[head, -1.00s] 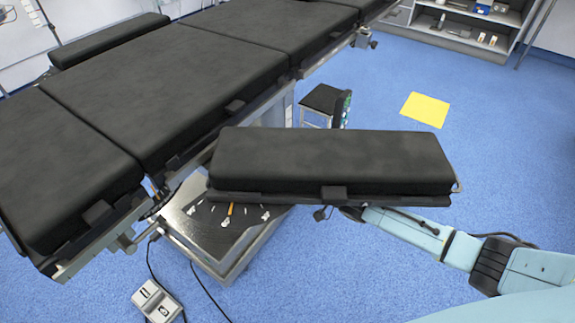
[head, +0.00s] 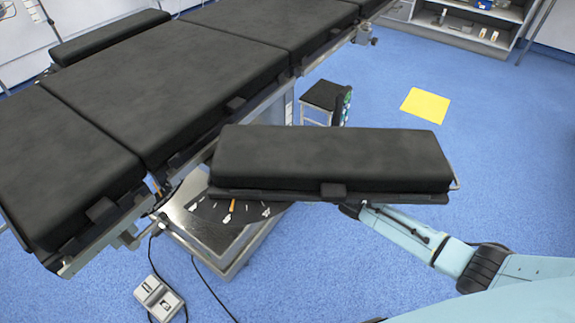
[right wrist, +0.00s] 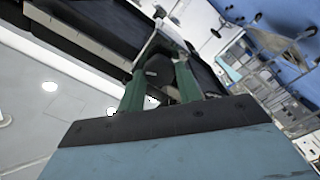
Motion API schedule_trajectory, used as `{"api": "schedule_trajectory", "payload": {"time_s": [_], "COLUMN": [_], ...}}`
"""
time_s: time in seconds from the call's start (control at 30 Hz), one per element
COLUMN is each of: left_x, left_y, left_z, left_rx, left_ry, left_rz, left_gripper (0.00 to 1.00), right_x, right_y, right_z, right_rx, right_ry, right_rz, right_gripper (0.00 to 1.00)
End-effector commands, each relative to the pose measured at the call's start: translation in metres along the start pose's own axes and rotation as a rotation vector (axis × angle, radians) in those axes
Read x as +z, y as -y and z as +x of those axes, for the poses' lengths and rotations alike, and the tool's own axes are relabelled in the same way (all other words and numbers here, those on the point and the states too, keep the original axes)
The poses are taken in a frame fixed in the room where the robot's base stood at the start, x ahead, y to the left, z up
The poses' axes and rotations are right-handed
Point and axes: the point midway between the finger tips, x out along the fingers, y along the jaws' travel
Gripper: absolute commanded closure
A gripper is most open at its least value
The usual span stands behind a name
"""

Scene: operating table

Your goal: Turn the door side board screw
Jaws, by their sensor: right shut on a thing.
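The side board (head: 330,158) is a black padded panel standing out from the near side of the operating table (head: 165,85). My right arm reaches in from the right under its outer end, and the board hides my right gripper in the head view. In the right wrist view the two green fingers of my right gripper (right wrist: 164,58) are closed around a small dark knob, apparently the screw (right wrist: 160,70). It sits close under a dark panel, and its details are hard to make out. My left gripper is not in view.
The metal table base (head: 235,258) stands below the board. A grey foot pedal (head: 158,299) with cables lies on the floor at lower left. A small stool (head: 320,97) stands behind the board. A yellow sheet (head: 425,106) lies on otherwise clear blue floor at right.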

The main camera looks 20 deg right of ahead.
Motion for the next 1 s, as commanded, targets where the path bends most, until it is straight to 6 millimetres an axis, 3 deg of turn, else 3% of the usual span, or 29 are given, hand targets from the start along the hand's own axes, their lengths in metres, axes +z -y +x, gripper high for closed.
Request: {"api": "schedule_trajectory", "payload": {"time_s": [0.47,1.0], "left_x": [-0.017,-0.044], "left_y": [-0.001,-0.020], "left_z": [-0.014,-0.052], "left_rx": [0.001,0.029], "left_ry": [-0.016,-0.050], "left_rz": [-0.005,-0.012], "left_gripper": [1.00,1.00], "right_x": [0.001,0.002], "right_y": [0.002,0.003], "right_z": [0.000,0.000], "right_rx": [0.001,0.001], "right_ry": [0.000,-0.001], "right_rz": [-0.454,-0.941], "right_gripper": [0.89,0.89]}}
